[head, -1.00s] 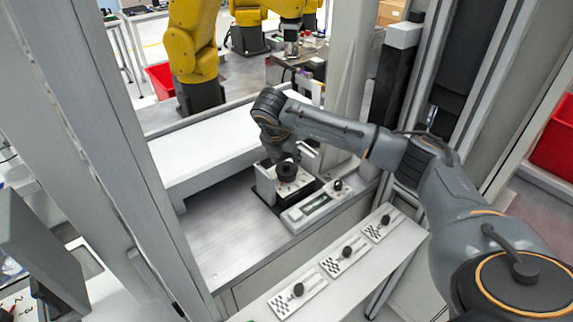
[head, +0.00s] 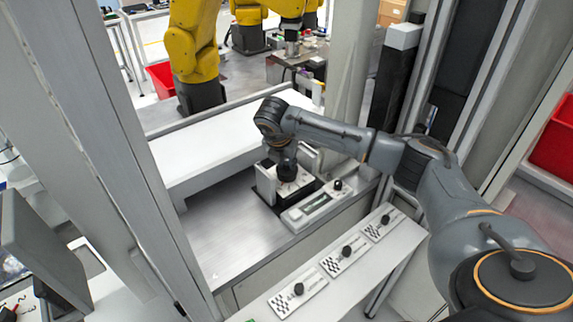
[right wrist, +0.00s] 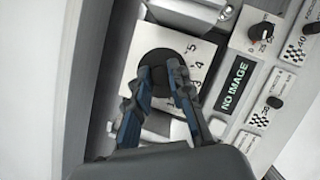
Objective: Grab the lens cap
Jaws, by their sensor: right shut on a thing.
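A round black piece, which looks like the lens cap (right wrist: 157,58), sits on a white plate with printed numbers in the right wrist view. My right gripper (right wrist: 160,75) reaches over it from the near side, its two fingertips close against it. The gripper is shut on it, and its fingers hide the near part of the cap. In the head view my right gripper (head: 287,167) points down over the white numbered box (head: 268,184), and the cap is mostly hidden under it. My left gripper is not in view.
A panel with a knob and a dark display (head: 314,207) stands right of the box. Several checkered plates with black knobs lie on the front ledge (head: 318,277). A white raised shelf (head: 205,150) is behind left. The metal surface (head: 215,232) left of the box is clear.

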